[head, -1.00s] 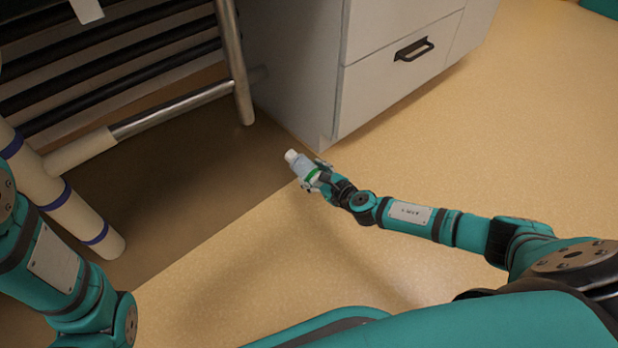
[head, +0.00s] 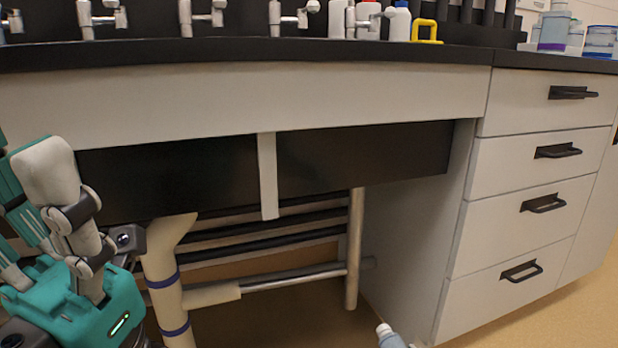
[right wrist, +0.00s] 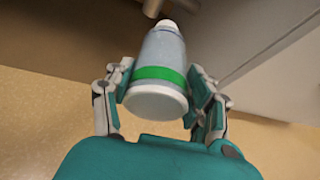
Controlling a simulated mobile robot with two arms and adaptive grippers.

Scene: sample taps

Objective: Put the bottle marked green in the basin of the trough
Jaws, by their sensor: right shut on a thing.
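The bottle marked green (right wrist: 167,60) is pale blue-grey with a green band around it and fills the middle of the right wrist view. My right gripper (right wrist: 160,85) is shut on it, with a finger on each side near the band. In the head view only the bottle's white cap and shoulder (head: 388,337) show at the bottom edge, low in front of the bench. My left gripper (head: 65,230) stands at the lower left with its fingers upward; their gap is not clear. The trough's basin cannot be made out; the bench top hides it.
Several taps (head: 205,18) line the dark bench top (head: 250,52). White and blue bottles (head: 398,22) and a yellow handled object (head: 428,32) stand on it. A drawer cabinet (head: 530,205) is at right. Pipes and a metal leg (head: 354,250) stand below.

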